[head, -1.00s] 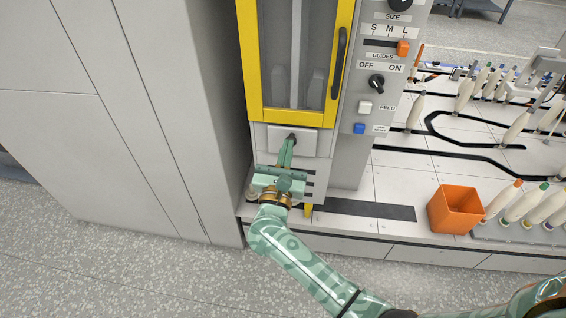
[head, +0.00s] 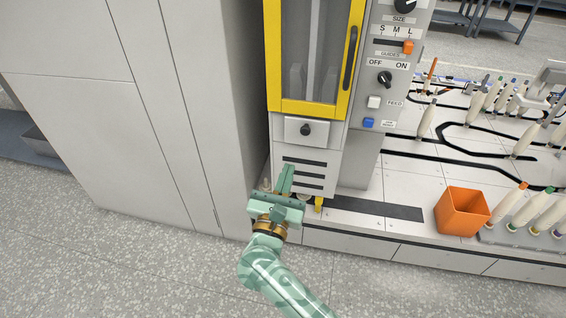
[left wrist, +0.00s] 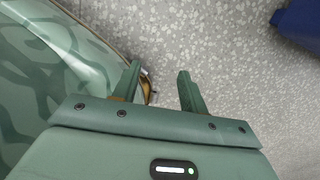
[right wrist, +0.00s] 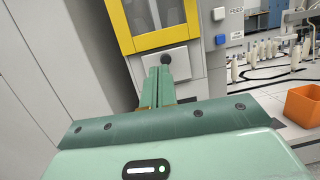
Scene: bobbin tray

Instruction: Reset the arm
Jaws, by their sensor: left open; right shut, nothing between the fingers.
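My right gripper (head: 286,180) is shut and empty in the head view. It is in front of the slotted lower panel (head: 305,172) of the machine, below a small drawer with a dark round knob (head: 306,130). In the right wrist view its closed fingers (right wrist: 158,85) point toward the machine, and the knob (right wrist: 166,60) shows just beyond the tips; the fingers look apart from it. My left gripper (left wrist: 160,88) is open with nothing between its fingers, above speckled floor. It is not in the head view.
The machine has a yellow-framed door (head: 310,108) and a control panel with switches (head: 385,80). An orange bin (head: 462,211) stands on the white deck at right, near several bobbins (head: 506,203). Grey cabinets (head: 100,130) stand at left. A blue object (left wrist: 298,22) shows in the left wrist view.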

